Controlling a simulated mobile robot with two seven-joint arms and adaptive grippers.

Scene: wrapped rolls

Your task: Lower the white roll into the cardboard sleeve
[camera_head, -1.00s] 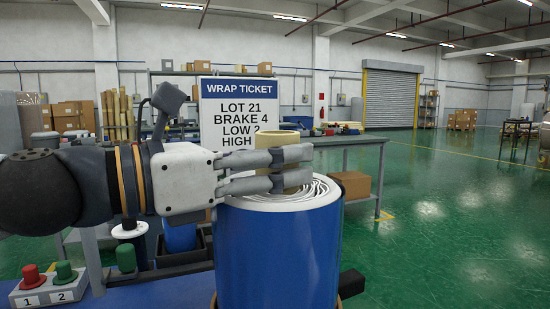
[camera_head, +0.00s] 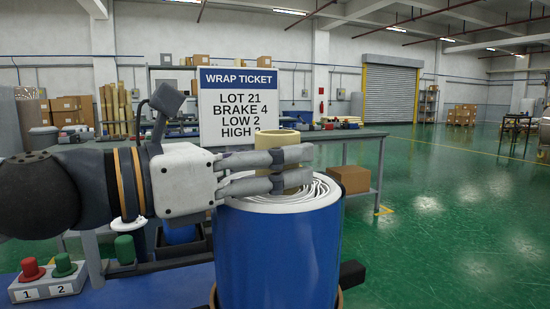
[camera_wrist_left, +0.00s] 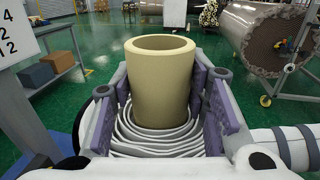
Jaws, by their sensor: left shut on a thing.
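The roll (camera_head: 280,260) is blue on its outside, with loose-looking white layers (camera_head: 270,200) on its top end. It stands upright. A cream core tube (camera_head: 277,141) sticks up from its middle; it also shows in the left wrist view (camera_wrist_left: 160,85). My left gripper (camera_head: 300,168) is shut on this core tube, its fingers just above the white layers. A thin brown rim, seemingly the cardboard sleeve (camera_head: 340,298), shows around the roll at the bottom edge of the head view. The rest of the sleeve is hidden or out of frame. My right gripper is not in view.
A wrap ticket sign (camera_head: 238,100) stands behind the roll, its lower lines partly covered. A box with red and green buttons (camera_head: 48,280) stands at lower left. A grey bench (camera_head: 350,135) and a brown carton (camera_head: 350,180) are behind. The green floor at right is open.

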